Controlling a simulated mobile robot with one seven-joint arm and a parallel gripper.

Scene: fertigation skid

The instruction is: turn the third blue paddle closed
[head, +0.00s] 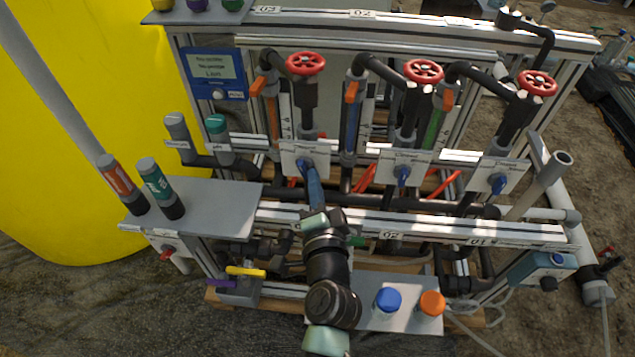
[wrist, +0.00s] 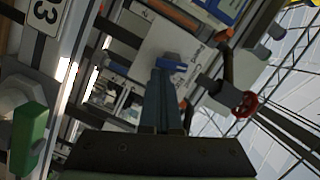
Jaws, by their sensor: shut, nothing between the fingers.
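Three white plates with blue paddles stand in a row on the skid: left paddle (head: 306,163), middle paddle (head: 403,175), right paddle (head: 498,184). Rail labels run 03, 02, 01 from left to right, so the left one appears to be the third. My gripper (head: 310,176) reaches up from below to this left paddle, with its blue fingers together and empty. In the wrist view the fingertips (wrist: 164,72) are at the blue paddle (wrist: 177,66), overlapping it in the picture. I cannot tell whether they touch. The fingers hide part of the paddle.
Red handwheels (head: 305,64) sit above the plates on dark pipes. A front rail (head: 440,228) runs below the paddles. Marker-like probes (head: 118,178) stand on a grey shelf at left, beside a yellow tank (head: 80,110). Blue (head: 387,300) and orange (head: 431,303) caps are low in front.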

